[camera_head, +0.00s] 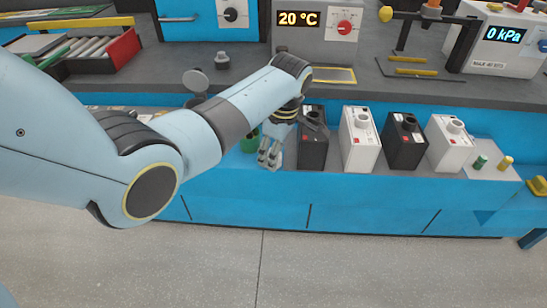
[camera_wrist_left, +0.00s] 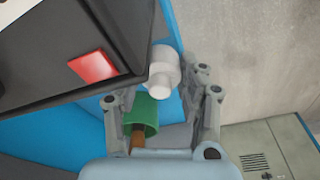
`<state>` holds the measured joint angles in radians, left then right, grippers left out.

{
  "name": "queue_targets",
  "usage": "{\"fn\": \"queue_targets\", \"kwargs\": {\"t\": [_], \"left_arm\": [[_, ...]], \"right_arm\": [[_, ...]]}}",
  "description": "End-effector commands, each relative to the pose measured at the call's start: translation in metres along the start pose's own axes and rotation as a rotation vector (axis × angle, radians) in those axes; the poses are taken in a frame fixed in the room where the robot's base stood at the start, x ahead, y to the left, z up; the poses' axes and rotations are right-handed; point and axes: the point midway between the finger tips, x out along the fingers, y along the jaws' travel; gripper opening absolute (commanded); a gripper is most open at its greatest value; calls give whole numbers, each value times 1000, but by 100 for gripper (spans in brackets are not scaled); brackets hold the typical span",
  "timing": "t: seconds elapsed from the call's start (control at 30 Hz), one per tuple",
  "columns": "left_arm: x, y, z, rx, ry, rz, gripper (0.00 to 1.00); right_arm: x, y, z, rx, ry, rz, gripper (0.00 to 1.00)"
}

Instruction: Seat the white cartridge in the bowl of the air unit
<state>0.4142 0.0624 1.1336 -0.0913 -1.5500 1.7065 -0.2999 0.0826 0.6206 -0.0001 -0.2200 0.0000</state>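The white cartridge (camera_wrist_left: 162,72) shows in the left wrist view as a short stepped cylinder, beside the black battery's corner. My left gripper (camera_wrist_left: 160,94) is open, its fingers apart with visible gaps to either side of the cartridge; I see no contact. In the head view my left gripper (camera_head: 269,157) points down at the bench's front edge, left of the black battery. A green cup-like part (camera_wrist_left: 144,114) with a brown rod lies between the fingers, nearer the palm; a green part (camera_head: 250,143) also shows beside my gripper in the head view. I cannot identify the air unit's bowl. My right gripper is out of view.
A black battery (camera_head: 312,148) stands close right of my gripper, with a white one (camera_head: 358,140) and others in a row. Small green (camera_head: 480,162) and yellow (camera_head: 505,163) cylinders stand at the right. Behind is a grey worktop (camera_head: 240,92); grey floor (camera_head: 330,265) lies in front.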

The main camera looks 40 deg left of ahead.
Motion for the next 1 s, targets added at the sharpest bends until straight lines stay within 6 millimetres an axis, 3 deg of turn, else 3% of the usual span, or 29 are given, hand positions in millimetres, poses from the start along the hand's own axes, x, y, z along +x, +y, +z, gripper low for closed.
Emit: {"fn": "queue_targets", "kwargs": {"t": [0.03, 0.23, 0.47, 0.83, 1.0], "left_arm": [[0, 0, 0, 0, 0, 0, 31], [0, 0, 0, 0, 0, 0, 7], [-6, 0, -1, 0, 0, 1, 7], [-77, 1, -11, 0, -1, 3, 7], [-85, 0, -13, 0, 0, -1, 7]], "right_arm": [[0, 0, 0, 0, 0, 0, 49], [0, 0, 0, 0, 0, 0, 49], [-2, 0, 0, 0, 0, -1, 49], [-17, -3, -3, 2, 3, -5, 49], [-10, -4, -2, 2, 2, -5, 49]]}}
